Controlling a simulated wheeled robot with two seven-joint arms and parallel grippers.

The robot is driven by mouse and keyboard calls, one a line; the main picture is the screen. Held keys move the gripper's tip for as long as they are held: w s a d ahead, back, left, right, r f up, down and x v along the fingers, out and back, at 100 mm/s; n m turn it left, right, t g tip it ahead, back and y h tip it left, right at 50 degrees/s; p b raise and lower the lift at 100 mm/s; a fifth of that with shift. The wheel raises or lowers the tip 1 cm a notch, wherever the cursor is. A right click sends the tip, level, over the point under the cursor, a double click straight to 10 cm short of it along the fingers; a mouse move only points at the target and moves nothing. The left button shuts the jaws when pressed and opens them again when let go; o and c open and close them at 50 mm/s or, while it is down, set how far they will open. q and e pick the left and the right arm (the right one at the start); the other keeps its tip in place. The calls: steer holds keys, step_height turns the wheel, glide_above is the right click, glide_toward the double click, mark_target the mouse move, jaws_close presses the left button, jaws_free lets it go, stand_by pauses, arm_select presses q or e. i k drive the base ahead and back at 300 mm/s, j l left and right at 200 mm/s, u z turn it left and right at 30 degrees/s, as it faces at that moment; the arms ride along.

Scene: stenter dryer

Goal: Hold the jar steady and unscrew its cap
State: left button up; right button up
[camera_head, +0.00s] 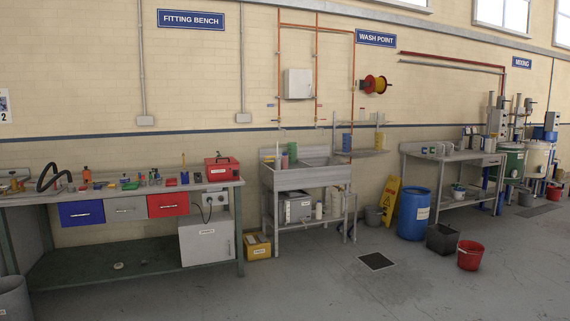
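I cannot make out a jar with a screw cap for certain. Small bottles and containers stand on several surfaces, too small to identify. An orange bottle (87,174) stands on the fitting bench at the left. A green cylinder (292,152) stands at the sink's left end. Small containers (440,149) stand on the mixing bench at the right. Neither of my grippers is in view.
The fitting bench (140,189) carries tools and a red toolbox (222,168). The steel sink (310,175) stands mid-wall. A yellow wet-floor sign (390,198), blue drum (414,213), dark bin (442,239) and red bucket (469,256) stand right. The foreground floor is clear around a drain grate (377,261).

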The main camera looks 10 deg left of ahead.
mark_target(284, 159)
steer(key=u, duration=0.15)
steer(key=i, duration=4.5)
